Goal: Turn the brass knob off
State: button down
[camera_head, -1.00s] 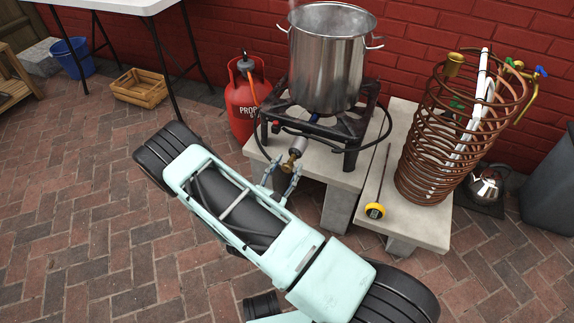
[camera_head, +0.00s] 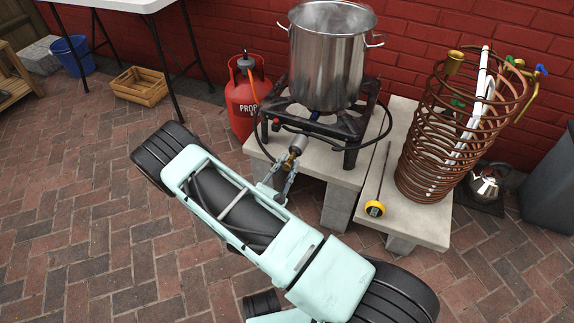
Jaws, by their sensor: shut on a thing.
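The brass knob (camera_head: 289,162) is at the front end of a grey cylindrical fitting (camera_head: 297,146) on the black burner stand (camera_head: 350,125). My gripper (camera_head: 287,168) is at the knob, with its fingers on either side of it and shut on it. My fingers and the small size hide part of the knob, and its exact turn is hard to read. A steel pot (camera_head: 325,65) stands on the burner, with faint steam at its rim.
A red propane cylinder (camera_head: 245,105) stands left of the burner, joined by a hose. A yellow dial thermometer (camera_head: 375,208) lies on the concrete slab (camera_head: 418,226), before a copper coil (camera_head: 430,160).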

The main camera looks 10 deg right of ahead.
jog(key=m, duration=0.5)
jog(key=shift+d, duration=0.1)
jog(key=m, duration=0.5)
jog(key=shift+f, duration=0.1)
dwell(0.5)
jog(key=c, duration=1.7)
grip_release()
jog(key=shift+o, duration=0.4)
jog(key=v, duration=0.7)
jog(key=shift+s, duration=0.25)
